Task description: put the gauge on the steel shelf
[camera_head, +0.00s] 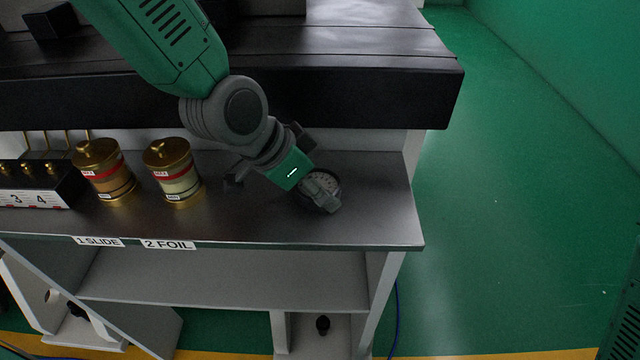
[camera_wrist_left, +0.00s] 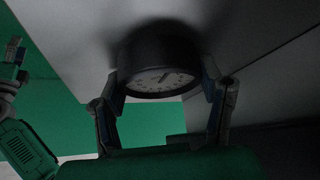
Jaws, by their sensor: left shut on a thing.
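The gauge (camera_head: 318,184) is a dark round case with a pale dial. In the left wrist view the gauge (camera_wrist_left: 160,75) sits between both fingers, dial facing the camera. My left gripper (camera_head: 322,190) is shut on it, near the right end of the steel shelf (camera_head: 240,222). The gauge is at or just over the shelf surface; I cannot tell whether it touches. The fingers hide part of it in the head view. An arm at the left edge of the left wrist view seems to be my right one, its gripper (camera_wrist_left: 15,55) small and unclear.
Two brass-lidded jars (camera_head: 104,172) (camera_head: 173,172) and a dark block with brass knobs (camera_head: 38,184) stand left on the shelf. A black ledge (camera_head: 300,95) overhangs the back. Labels (camera_head: 168,245) mark the front edge. Bare steel lies between jars and gauge.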

